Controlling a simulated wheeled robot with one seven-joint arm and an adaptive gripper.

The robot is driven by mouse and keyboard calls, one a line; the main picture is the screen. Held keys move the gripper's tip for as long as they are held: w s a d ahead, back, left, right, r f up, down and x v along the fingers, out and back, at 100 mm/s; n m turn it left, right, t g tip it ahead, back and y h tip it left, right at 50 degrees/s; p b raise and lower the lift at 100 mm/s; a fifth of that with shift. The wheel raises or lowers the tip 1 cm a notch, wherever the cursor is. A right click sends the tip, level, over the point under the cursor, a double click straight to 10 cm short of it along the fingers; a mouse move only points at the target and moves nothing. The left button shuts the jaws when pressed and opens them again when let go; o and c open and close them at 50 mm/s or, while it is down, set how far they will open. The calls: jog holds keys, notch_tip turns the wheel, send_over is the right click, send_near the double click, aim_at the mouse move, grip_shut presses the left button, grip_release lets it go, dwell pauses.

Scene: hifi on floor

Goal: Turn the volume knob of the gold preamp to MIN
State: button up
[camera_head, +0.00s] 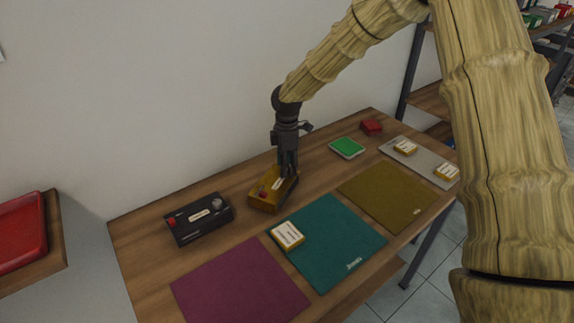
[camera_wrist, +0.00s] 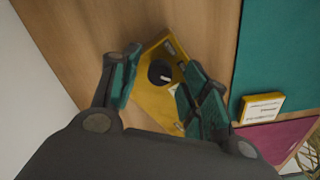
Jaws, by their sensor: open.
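The gold preamp (camera_head: 262,203) sits on the wooden table near the wall, with a red button and a white label on its top. In the wrist view the gold preamp (camera_wrist: 150,97) shows its dark round volume knob (camera_wrist: 160,71) with a light pointer mark. My gripper (camera_head: 287,172) points down over the right part of the preamp. In the wrist view my gripper (camera_wrist: 152,88) is open, with one finger on each side of the knob. The fingers hide part of the preamp. I cannot tell whether a finger touches the knob.
A black device (camera_head: 198,218) stands left of the preamp. A teal mat (camera_head: 335,245), a purple mat (camera_head: 240,285) and an olive mat (camera_head: 388,195) lie in front. A yellow box (camera_head: 287,235) is on the teal mat. A green tray (camera_head: 347,147) stands to the right.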

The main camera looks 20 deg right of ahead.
notch_tip(320, 180, up, 12)
jog(key=shift+f, duration=0.15)
dwell(0.3)
